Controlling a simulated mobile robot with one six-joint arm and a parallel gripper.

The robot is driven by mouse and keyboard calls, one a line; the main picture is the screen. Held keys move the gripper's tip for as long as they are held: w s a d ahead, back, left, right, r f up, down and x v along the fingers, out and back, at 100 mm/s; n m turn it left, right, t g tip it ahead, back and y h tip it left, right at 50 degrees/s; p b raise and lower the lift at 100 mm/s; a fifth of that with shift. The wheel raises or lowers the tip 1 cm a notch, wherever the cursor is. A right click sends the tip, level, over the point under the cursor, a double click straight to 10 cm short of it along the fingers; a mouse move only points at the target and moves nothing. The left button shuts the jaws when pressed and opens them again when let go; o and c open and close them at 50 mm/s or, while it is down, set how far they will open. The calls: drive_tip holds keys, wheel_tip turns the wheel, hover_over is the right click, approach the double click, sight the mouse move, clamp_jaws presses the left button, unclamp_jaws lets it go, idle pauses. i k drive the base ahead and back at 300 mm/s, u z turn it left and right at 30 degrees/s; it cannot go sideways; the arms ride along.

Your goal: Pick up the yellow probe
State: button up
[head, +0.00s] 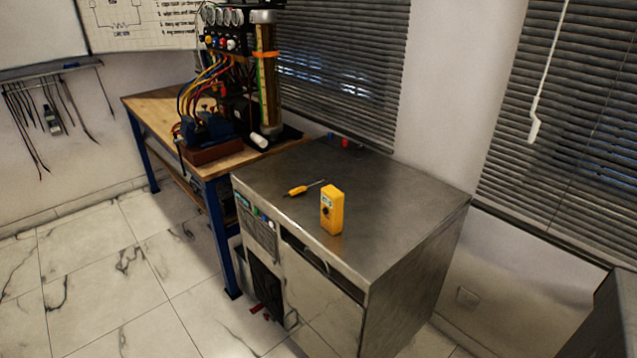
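The yellow probe (297,190) lies on the steel top of a metal cabinet (400,210), left of the middle of the view. It has a yellow handle and a thin dark shaft that points to the right and slightly back. A yellow box-shaped meter (332,211) with a dark dial stands upright on the same top, in front and to the right of the probe. A small gap shows between the two. My gripper is not in view.
A wooden workbench (160,108) with blue legs stands behind and left, carrying a gauge rig (265,80) with coloured hoses. Small red and blue parts (346,142) sit at the cabinet's back edge. The cabinet top's right side is clear. Tiled floor (120,270) is open at left.

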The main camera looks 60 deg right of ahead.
sight(297, 191)
drive_tip(key=u, duration=0.1)
drive_tip(key=i, duration=0.95)
drive_tip(key=z, duration=0.1)
